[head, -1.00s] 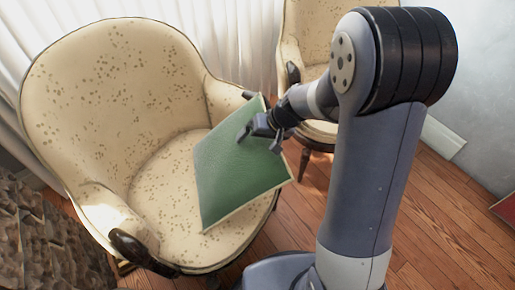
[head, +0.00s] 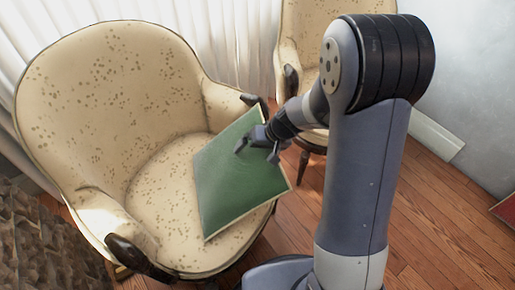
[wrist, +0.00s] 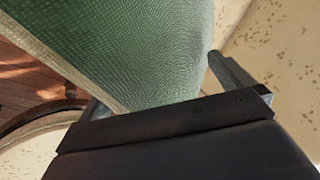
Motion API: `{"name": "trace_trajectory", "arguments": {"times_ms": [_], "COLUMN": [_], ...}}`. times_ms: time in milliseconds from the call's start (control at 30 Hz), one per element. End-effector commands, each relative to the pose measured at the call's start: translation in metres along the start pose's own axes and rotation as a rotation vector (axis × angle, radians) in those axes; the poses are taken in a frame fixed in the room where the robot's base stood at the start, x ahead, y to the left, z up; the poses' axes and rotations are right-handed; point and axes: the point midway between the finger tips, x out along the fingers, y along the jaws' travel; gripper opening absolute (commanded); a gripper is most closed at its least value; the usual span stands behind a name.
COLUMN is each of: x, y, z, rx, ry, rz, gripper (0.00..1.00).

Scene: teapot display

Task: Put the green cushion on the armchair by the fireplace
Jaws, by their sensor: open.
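The green cushion (head: 228,190) with a pale edge lies tilted on the right front of the cream spotted armchair (head: 150,170), next to its right armrest. One corner reaches past the seat's front edge. My gripper (head: 257,152) is over the cushion's upper right part, its fingers spread. In the wrist view the cushion (wrist: 140,50) fills the space between and beyond the fingers of my gripper (wrist: 160,90), which stand apart. Whether a finger touches the cushion I cannot tell. The armchair (wrist: 275,60) shows at the right there. The cushion's underside is hidden.
A second cream armchair (head: 300,40) stands behind, partly hidden by my arm. A rough brown-grey surface (head: 40,250) lies at the lower left; I cannot tell what it is. White curtains hang behind. Wooden floor (head: 440,220) is clear at the right.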

Motion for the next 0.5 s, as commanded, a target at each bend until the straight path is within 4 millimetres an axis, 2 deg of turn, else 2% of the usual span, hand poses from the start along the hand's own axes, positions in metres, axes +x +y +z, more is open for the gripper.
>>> {"name": "trace_trajectory", "arguments": {"times_ms": [500], "x": [-0.1], "y": [-0.001], "z": [-0.002], "rx": [0.001], "ry": [0.005], "rz": [0.001], "gripper": [1.0]}}
